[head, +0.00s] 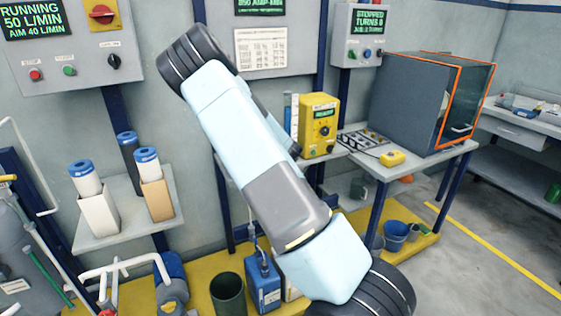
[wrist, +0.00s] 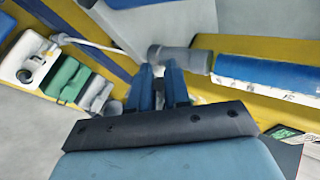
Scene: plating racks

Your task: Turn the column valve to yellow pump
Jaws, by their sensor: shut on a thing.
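My gripper (wrist: 160,72) shows in the wrist view with its two dark blue fingers close together. The fingers are shut on part of a grey fitting (wrist: 188,60), which looks like the column valve. The fingers hide much of it, and I cannot read which way its handle points. A white pipe (wrist: 100,45) runs to the fitting from the left. In the head view my arm crosses the middle and my gripper is not visible. No thing there is clearly the valve. A yellow unit (head: 319,127) with a green display stands on the bench behind my arm.
In the wrist view a blue and white cylinder (wrist: 265,75) lies close to the right of the fitting. White, green and grey parts (wrist: 65,78) are at the left. In the head view blue-topped canisters (head: 84,177) stand on a shelf (head: 125,226) at left. Open floor (head: 470,270) is at right.

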